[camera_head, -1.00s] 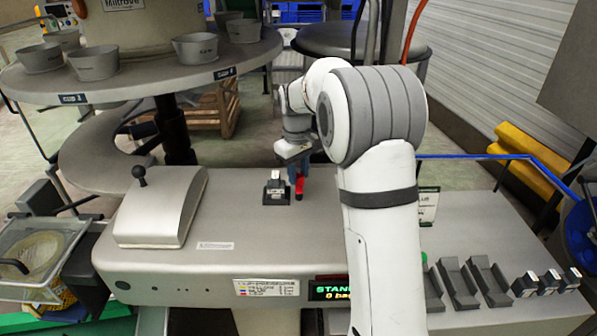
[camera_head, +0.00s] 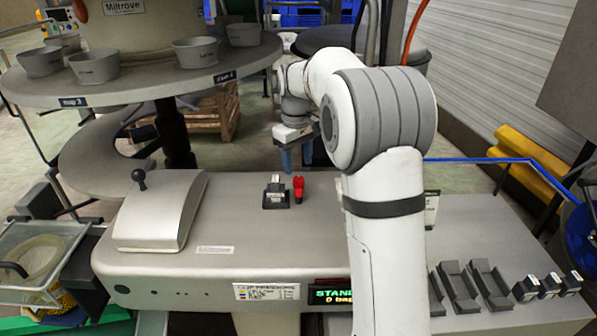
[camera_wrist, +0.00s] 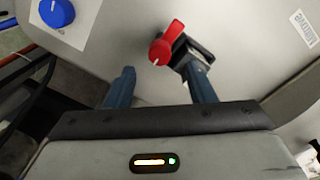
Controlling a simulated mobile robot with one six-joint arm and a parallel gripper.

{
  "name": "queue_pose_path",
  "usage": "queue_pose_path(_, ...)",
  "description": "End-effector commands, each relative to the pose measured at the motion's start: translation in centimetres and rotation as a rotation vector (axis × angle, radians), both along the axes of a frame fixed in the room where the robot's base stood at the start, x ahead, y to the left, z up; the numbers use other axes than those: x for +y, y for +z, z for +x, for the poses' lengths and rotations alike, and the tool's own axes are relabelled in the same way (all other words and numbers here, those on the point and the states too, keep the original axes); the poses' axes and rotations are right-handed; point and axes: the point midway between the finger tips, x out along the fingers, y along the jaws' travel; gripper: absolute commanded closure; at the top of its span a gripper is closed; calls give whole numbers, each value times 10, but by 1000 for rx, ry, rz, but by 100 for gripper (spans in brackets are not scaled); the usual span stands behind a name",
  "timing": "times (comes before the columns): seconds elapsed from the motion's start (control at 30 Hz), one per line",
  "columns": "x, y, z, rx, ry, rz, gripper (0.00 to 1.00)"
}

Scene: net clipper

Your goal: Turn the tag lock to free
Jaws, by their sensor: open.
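The red lever knob (camera_head: 298,188) stands on the grey machine top beside a black block (camera_head: 275,195) that holds a small white-topped piece. I take the red knob to be the tag lock. In the wrist view the red knob (camera_wrist: 165,45) shows its lever slanting, with a white mark, and the black block (camera_wrist: 197,52) sits right next to it. My gripper (camera_head: 296,158) is open and empty, raised above and behind the knob. In the wrist view my gripper's blue fingers (camera_wrist: 160,80) are spread apart, with the knob beyond their tips, not between them.
A blue knob (camera_wrist: 57,12) on a pale plate shows in the wrist view. A grey hinged cover with a black ball handle (camera_head: 160,210) stands left on the machine. A round table with several grey cups (camera_head: 195,49) is behind. Black holders (camera_head: 455,285) lie right.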

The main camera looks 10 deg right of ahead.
Motion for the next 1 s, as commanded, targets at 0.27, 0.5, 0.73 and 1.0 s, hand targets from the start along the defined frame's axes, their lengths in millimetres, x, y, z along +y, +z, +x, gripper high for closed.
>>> queue_pose_path(0.27, 1, 26, 0, 0, 0, 0, 50)
queue_pose_path(0.5, 0, 27, 0, 0, -1, 0, 50)
queue_pose_path(0.73, -1, 35, -23, -19, -35, 3, 50)
queue_pose_path(1.0, -4, 46, -126, -96, -191, 26, 50)
